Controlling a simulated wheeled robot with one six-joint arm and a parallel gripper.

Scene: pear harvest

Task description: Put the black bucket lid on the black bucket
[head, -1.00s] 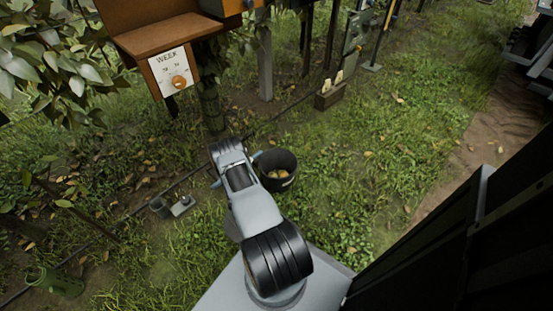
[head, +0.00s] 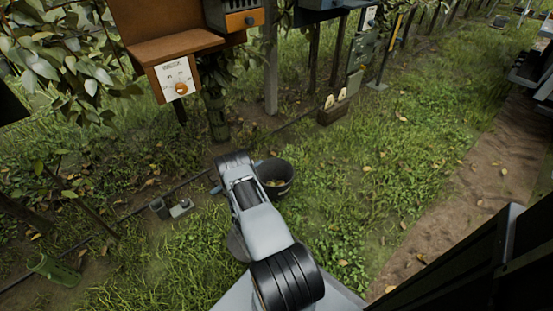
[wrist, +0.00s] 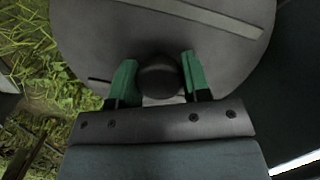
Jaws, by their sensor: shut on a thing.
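The black bucket (head: 284,187) stands upright on the grass in the head view, just right of my arm. Its top is open and some yellowish contents show inside. The black bucket lid (wrist: 100,32) is a broad, dark grey disc filling the upper middle of the wrist view. My gripper (wrist: 159,70) has its green fingers shut on the round dark knob (wrist: 160,78) at the lid's middle. The gripper is hidden behind my own arm in the head view. I cannot tell the lid's height above the ground.
A small grey can (head: 159,208) and a low grey item (head: 180,207) lie left of my arm. A green container (head: 55,270) is at the lower left. A wooden box (head: 333,112) stands farther back. A brown shelf (head: 165,52) stands at the back left. Grass right of the bucket is open.

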